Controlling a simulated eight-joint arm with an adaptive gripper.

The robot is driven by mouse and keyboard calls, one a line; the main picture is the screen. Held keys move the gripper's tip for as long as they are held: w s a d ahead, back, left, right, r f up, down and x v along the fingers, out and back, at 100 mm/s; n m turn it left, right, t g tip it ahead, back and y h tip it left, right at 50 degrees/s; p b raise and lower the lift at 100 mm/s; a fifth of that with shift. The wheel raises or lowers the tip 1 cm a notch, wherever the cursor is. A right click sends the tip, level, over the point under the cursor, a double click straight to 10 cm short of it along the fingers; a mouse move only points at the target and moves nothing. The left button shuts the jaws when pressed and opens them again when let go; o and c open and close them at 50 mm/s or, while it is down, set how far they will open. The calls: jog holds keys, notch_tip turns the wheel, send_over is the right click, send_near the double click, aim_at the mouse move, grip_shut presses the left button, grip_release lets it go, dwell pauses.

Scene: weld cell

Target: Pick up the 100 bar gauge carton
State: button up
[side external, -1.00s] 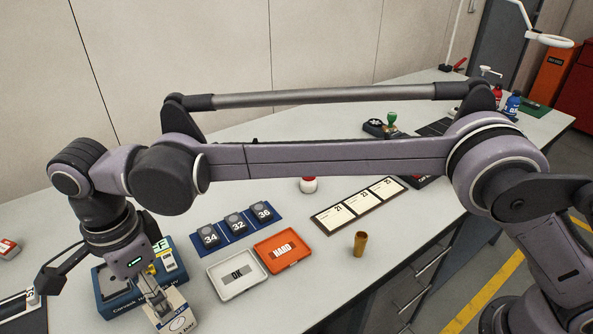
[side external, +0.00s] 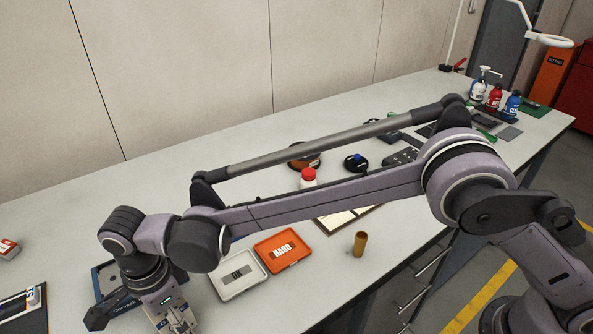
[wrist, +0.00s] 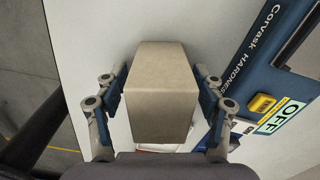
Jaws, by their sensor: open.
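A plain tan carton (wrist: 157,100) fills the middle of the wrist view. No lettering shows on the faces seen there. My gripper (wrist: 160,112) is open, with one blue-padded finger on each side of the carton and a narrow gap at each side. In the side external view my gripper (side external: 179,318) is low at the bottom left, in front of the blue hardness tester. The carton is mostly hidden there behind the fingers and the frame edge.
The blue Corvask hardness tester (wrist: 245,50), with a yellow button and an OFF label, stands close to the right finger. A grey OK tray (side external: 238,275) and an orange HARD tray (side external: 284,250) lie nearby. A brass-coloured cylinder (side external: 360,243) stands beyond them.

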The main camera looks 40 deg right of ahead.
jog(key=c, duration=1.4)
jog(key=shift+o, duration=0.2)
